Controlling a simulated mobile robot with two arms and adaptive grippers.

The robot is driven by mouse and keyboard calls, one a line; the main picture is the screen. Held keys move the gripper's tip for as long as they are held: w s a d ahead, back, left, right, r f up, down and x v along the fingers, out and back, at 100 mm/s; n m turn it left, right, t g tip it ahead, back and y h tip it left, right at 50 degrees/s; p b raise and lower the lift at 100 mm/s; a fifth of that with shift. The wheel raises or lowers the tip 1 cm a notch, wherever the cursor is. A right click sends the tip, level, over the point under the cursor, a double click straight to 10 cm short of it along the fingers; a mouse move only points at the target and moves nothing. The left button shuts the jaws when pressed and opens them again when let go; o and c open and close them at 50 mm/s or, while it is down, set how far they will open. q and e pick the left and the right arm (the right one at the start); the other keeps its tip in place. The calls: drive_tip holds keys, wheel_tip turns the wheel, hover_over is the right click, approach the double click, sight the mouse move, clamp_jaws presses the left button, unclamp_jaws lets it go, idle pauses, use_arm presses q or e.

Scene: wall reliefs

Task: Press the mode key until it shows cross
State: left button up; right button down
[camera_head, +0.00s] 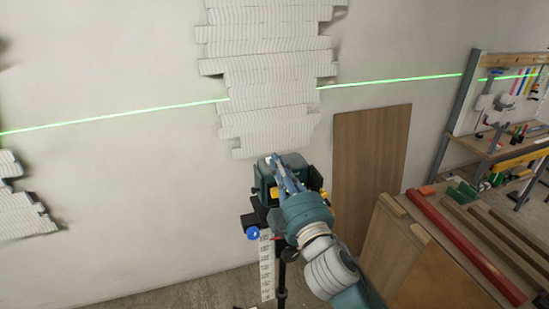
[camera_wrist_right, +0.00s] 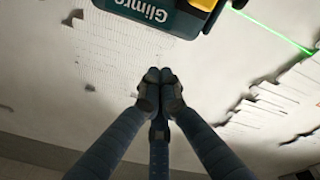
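A teal laser level (camera_head: 265,180) with yellow parts stands on a dark tripod (camera_head: 282,280) in front of the wall; part of it, with the lettering "Glimro", shows at the top of the right wrist view (camera_wrist_right: 150,12). One green laser line (camera_head: 130,109) runs along the wall, nearly level; I see no line crossing it. I cannot make out the mode key. My right gripper (camera_head: 275,162) overlaps the laser level in the head view. In the right wrist view its blue-grey fingers (camera_wrist_right: 160,82) are together at the tips with nothing between them. My left gripper is out of view.
White ribbed relief panels (camera_head: 270,75) hang on the wall, with another (camera_head: 22,205) at the left. A brown board (camera_head: 370,150) leans on the wall. A wooden stack with a red beam (camera_head: 465,245) is at the right, near a workbench (camera_head: 500,145). Floor at left is mostly clear.

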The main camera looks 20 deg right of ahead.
drive_tip(key=s+a+r+n+g+y, duration=0.1)
drive_tip(key=a+r+n+g+y, duration=0.4)
drive_tip(key=a+r+n+y, duration=0.65)
drive_tip(key=a+r+n+g+y, duration=0.5)
drive_tip(key=a+n+y, duration=0.2)
drive_tip(key=n, duration=1)
drive_tip(key=w+d+f+n+g+h, duration=0.3)
drive_tip(key=w+d+f+n+h, duration=0.15)
drive_tip(key=f+h, duration=0.2)
drive_tip(key=w+d+h, duration=0.3)
drive_tip(key=d+h, duration=0.4)
drive_tip(key=d, duration=0.9)
drive_tip(key=shift+h, duration=0.3)
drive_tip(key=shift+w+f, duration=0.1)
drive_tip(key=shift+f, duration=0.05)
wheel_tip(320, 180, down, 9)
drive_tip(key=b, duration=0.6)
drive_tip(key=shift+r+b, duration=0.2)
drive_tip(key=shift+b, duration=0.1)
